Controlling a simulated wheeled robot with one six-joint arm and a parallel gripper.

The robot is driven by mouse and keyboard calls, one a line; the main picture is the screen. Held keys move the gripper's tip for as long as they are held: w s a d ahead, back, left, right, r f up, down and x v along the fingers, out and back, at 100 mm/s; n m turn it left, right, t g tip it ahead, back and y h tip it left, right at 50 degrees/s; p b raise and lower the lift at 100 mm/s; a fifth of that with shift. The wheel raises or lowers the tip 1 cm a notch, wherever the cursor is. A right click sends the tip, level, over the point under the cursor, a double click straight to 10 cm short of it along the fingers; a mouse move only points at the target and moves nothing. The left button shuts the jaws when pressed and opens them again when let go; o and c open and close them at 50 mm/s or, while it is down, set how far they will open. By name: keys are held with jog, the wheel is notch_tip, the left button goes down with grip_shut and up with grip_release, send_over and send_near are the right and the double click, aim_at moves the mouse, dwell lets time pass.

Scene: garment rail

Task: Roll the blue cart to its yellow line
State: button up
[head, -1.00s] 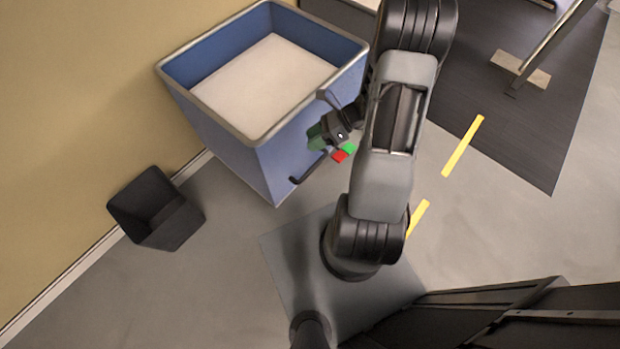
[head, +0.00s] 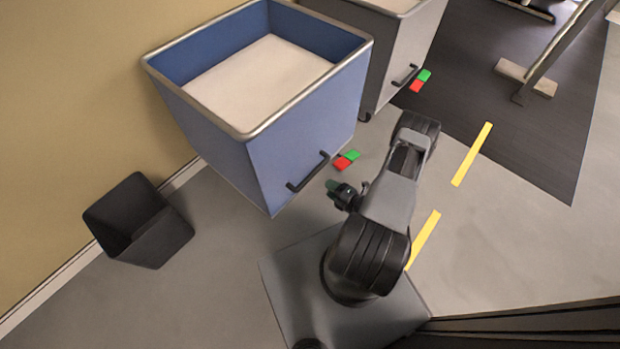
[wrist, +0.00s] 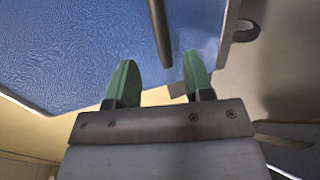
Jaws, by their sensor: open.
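The blue cart (head: 205,130) stands at the wall in the head view, with a pale load inside and a black bar handle (head: 308,172) on its near side. Two yellow line pieces lie on the floor to its right, a nearer one (head: 424,240) and a farther one (head: 472,154); I cannot tell which is the blue cart's. The cart is apart from both. My gripper (head: 334,187) is just off the handle's right end. In the wrist view its green fingers (wrist: 160,82) are open and empty, with the dark handle bar (wrist: 160,45) ahead between them, before the blue panel.
A grey cart (head: 405,50) stands behind the blue one. Red and green tiles (head: 346,160) lie by the blue cart. A black bin (head: 140,222) is at the left wall. A dark mat (head: 530,90) with a rail foot (head: 525,78) is at right.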

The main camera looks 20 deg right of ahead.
aim_at(311, 176)
jog(key=b+x, duration=0.2)
jog(key=x, duration=0.8)
jog(key=shift+w+a, duration=0.2)
jog(key=shift+w, duration=0.1)
grip_shut()
